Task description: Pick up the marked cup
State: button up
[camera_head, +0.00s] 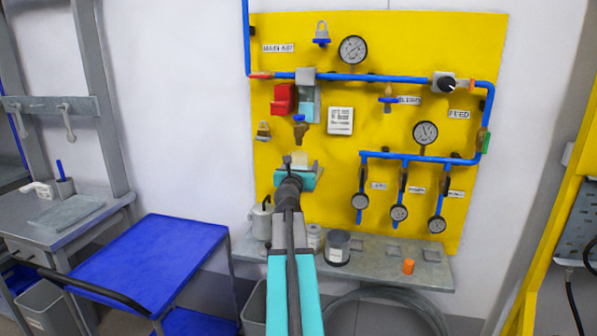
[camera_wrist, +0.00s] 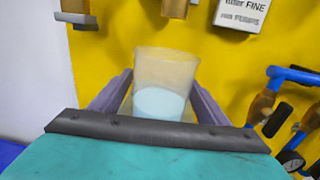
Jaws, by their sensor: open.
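A translucent, pale cup (camera_wrist: 165,70) stands out in the wrist view, with a light blue-white layer at its bottom. I cannot make out a mark on it. My gripper (camera_wrist: 161,84) is open, with one purple-grey finger on each side of the cup. The cup sits between the fingers; whether either touches it I cannot tell. In the head view my gripper (camera_head: 301,168) is in front of the yellow board, and a small pale shape there is probably the cup (camera_head: 299,158). What supports the cup is hidden.
The yellow board (camera_head: 380,130) carries blue pipes (camera_head: 375,78), gauges and valves close to my gripper. The grey shelf (camera_head: 375,275) below holds a dark can (camera_head: 337,247) and an orange piece (camera_head: 408,267). A blue cart (camera_head: 150,262) stands at left. A yellow frame (camera_head: 560,210) stands at right.

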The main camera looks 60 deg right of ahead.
jog(key=c, duration=1.2)
jog(key=shift+r, duration=0.25)
jog(key=shift+r, duration=0.5)
jog(key=b+v, duration=0.2)
jog(key=v, duration=0.8)
jog(key=shift+s+a+f, duration=0.15)
jog(key=shift+a, duration=0.1)
jog(key=shift+b+v, duration=1.15)
jog(key=shift+b, duration=1.9)
jog(key=shift+b+v, duration=2.2)
jog(key=shift+b, duration=1.35)
